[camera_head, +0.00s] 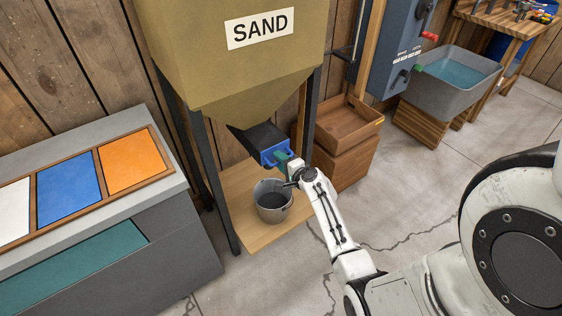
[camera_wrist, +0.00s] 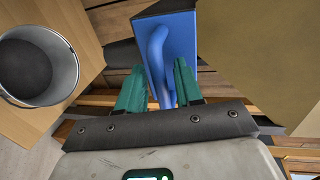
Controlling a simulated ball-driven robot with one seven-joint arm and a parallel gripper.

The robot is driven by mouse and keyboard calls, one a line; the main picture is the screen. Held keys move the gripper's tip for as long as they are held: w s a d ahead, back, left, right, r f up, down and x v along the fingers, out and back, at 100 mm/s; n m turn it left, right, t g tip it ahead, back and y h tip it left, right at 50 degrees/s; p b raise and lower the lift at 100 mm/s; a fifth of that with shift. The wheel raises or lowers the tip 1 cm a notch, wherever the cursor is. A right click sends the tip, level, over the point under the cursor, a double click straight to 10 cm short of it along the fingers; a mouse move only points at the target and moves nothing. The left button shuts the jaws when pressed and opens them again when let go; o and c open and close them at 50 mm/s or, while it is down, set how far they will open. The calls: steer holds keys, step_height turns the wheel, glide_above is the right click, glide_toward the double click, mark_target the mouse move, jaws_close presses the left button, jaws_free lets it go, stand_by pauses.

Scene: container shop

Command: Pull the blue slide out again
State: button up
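The blue slide (camera_head: 270,153) sits at the mouth of the dark chute under the sand hopper (camera_head: 230,60). In the wrist view its blue plate (camera_wrist: 182,35) shows with a curved blue handle (camera_wrist: 158,60). My gripper (camera_head: 282,158) is at the slide. Its green fingers (camera_wrist: 160,80) stand on either side of the handle, with a narrow gap visible, so it looks open around it. A grey bucket (camera_head: 263,188) stands below the chute; it also shows in the wrist view (camera_wrist: 69,72). It has dark contents.
The bucket stands on a wooden platform (camera_head: 240,225) between the hopper's dark legs. A wooden tray (camera_head: 345,135) on a box is to the right. A grey bench (camera_head: 190,190) with coloured panels is on the left. Cracked floor (camera_head: 400,215) is clear in front.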

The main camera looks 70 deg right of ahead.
steer(key=shift+c, duration=0.5)
jaws_close()
